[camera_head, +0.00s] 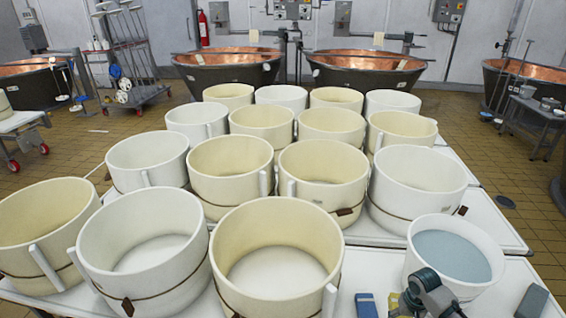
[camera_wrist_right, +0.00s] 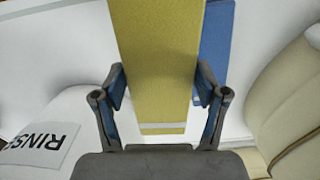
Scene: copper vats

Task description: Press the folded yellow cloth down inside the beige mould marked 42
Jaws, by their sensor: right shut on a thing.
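My right gripper (camera_head: 408,301) is low at the bottom right of the head view, just left of the rinse bucket's foot. In the right wrist view its two fingers (camera_wrist_right: 160,88) are shut on the folded yellow cloth (camera_wrist_right: 158,45), a flat upright strip with a pale band near its lower end. Only a small part of the cloth (camera_head: 393,303) shows in the head view. Several beige moulds stand on the table, the nearest (camera_head: 276,250) left of the gripper and empty. No 42 mark is readable. My left gripper is out of view.
A white bucket (camera_head: 412,268) of bluish water stands at right; the wrist view shows a RINSE label (camera_wrist_right: 40,143). A blue block (camera_head: 366,305) is close to the cloth, and a dark block (camera_head: 532,301) lies right. White and beige moulds crowd the table.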

